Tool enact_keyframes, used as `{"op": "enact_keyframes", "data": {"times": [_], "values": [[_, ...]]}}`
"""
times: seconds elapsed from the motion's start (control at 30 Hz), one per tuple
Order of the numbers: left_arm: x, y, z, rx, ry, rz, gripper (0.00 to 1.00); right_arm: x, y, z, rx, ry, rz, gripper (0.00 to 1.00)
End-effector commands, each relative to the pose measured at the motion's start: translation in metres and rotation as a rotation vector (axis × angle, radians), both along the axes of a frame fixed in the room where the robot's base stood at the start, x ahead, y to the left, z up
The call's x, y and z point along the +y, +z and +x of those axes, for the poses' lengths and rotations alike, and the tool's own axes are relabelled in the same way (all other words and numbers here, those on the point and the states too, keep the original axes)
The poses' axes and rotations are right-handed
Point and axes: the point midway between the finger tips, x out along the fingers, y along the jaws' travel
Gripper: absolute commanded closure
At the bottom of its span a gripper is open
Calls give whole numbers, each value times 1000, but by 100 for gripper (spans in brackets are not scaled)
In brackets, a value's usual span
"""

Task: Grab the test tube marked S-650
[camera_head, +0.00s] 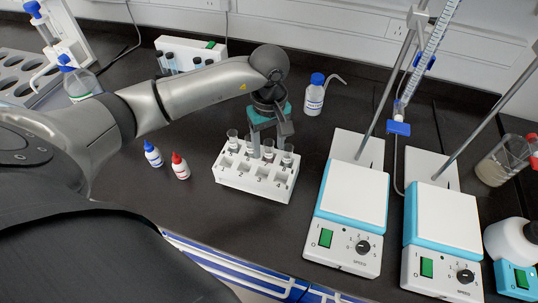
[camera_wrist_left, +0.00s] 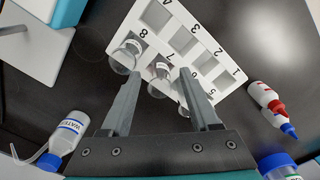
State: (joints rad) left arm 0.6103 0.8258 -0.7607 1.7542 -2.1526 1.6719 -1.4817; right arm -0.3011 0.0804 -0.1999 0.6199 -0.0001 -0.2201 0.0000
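A white numbered rack (camera_head: 230,180) stands on the dark bench and holds several clear test tubes in its back row. My left gripper (camera_head: 268,145) is over that row, pointing down. In the left wrist view its fingers (camera_wrist_left: 158,76) are apart. One tube (camera_wrist_left: 160,78) shows in the gap between them, near the number 7. Another tube (camera_wrist_left: 128,54) by the number 8 is just outside the left-hand finger. A third tube (camera_wrist_left: 184,106) is partly hidden by the right-hand finger. No S-650 mark is legible. My right gripper is not seen.
Blue-capped (camera_head: 153,154) and red-capped (camera_head: 180,166) dropper bottles stand left of the rack. A wash bottle (camera_head: 314,95) is behind it. Two white-and-blue stirrers (camera_head: 345,235) with stands are at right. Another tube rack (camera_head: 205,50) is at the back.

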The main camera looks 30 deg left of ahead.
Motion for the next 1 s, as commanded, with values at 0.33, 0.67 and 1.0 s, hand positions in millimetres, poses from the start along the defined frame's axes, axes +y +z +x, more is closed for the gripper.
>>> {"op": "enact_keyframes", "data": {"times": [0.33, 0.67, 1.0], "values": [[0, 0, 0, 0, 0, 0, 79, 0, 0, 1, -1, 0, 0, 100], [0, 1, 0, 0, 1, 0, 100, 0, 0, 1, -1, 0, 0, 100], [0, 1, 0, 0, 0, 0, 100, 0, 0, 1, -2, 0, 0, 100]]}}
